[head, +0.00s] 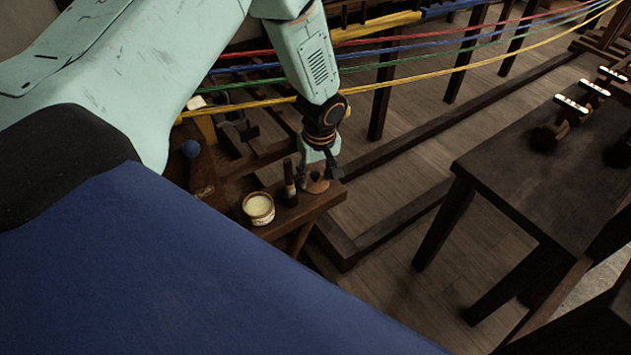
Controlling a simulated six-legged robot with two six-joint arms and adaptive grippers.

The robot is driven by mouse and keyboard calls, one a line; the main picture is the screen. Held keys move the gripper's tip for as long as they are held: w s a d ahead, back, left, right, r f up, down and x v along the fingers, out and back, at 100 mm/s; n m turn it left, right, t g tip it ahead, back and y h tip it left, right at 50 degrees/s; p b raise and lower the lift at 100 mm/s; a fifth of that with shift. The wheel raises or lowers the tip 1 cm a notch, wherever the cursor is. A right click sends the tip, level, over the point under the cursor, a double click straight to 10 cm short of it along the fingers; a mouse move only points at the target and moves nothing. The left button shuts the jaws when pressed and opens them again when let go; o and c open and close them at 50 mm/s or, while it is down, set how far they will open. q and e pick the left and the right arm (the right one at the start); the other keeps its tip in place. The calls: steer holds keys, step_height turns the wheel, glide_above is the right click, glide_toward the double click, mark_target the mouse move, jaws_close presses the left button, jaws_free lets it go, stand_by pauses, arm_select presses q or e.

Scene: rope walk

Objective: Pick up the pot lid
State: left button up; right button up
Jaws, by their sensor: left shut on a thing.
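My left gripper (319,172) reaches down from above to the corner of a small wooden bench (322,201). It is shut on the pot lid (317,185), a small round brown lid at the bench's end. Its fingers hide part of the lid, and I cannot tell whether the lid still touches the bench top. An open pot (258,208) with pale cream contents stands to the left of the lid. My right gripper is not in view.
A dark upright brush or bottle (290,185) stands between pot and lid, close to my gripper. Coloured ropes (440,62) stretch behind my arm. A dark table (545,175) with several spools stands at right. Plank floor (400,250) lies between.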

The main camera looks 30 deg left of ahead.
arm_select(q)
steer(key=shift+d+f, duration=0.15)
steer(key=shift+d, duration=0.1)
steer(key=shift+c, duration=0.2)
steer(key=shift+s+a, duration=0.1)
